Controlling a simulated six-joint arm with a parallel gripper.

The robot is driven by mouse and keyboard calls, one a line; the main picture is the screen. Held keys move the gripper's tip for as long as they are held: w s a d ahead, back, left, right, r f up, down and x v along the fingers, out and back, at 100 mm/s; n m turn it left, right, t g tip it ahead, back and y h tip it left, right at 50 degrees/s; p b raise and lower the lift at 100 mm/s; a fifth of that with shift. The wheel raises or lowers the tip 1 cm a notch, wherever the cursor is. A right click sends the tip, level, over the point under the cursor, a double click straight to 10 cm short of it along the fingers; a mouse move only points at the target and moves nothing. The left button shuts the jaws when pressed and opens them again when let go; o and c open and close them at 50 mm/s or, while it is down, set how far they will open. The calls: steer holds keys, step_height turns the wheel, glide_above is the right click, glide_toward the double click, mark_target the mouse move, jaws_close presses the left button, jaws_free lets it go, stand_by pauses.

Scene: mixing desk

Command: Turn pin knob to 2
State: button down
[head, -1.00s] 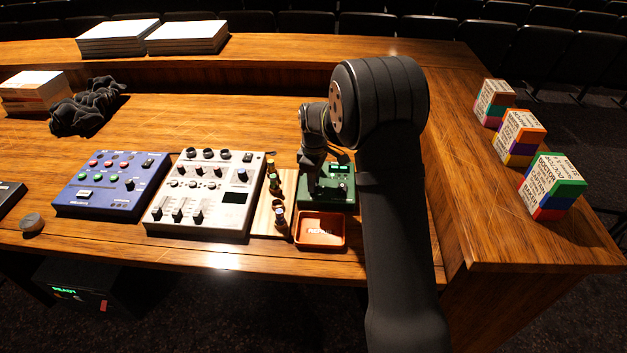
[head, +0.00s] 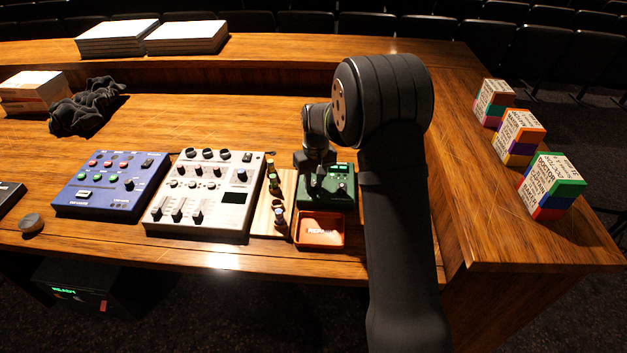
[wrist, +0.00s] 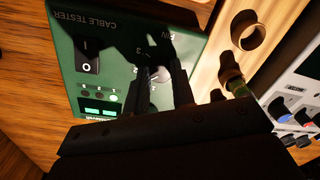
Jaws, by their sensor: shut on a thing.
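The green cable tester (head: 343,186) lies on the desk, partly hidden by my arm in the head view. The wrist view shows its panel (wrist: 70,45), with "CABLE TESTER" lettering, a black rocker switch (wrist: 88,55) and lit green indicators (wrist: 100,107). My gripper (wrist: 158,72) is at the panel, shut on the pin knob (wrist: 157,73), of which a pale part shows between the fingers. A "3" is legible near the fingertips. The fingers hide most of the knob and dial, so its setting cannot be read. My gripper also shows in the head view (head: 315,190).
An orange tray (head: 320,243) lies in front of the tester. A wooden strip with connectors (head: 276,205) stands left of it, then a white mixer (head: 207,214) and a blue box (head: 106,184). Colourful blocks (head: 552,180) stand at the right. The desk behind the devices is mostly clear.

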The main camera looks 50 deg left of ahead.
steer(key=shift+m, duration=0.9)
steer(key=c, duration=1.2)
jaws_free()
step_height(320, 180, up, 18)
steer(key=shift+w+d+f, duration=0.25)
steer(key=shift+w, duration=0.15)
steer(key=shift+f, duration=0.1)
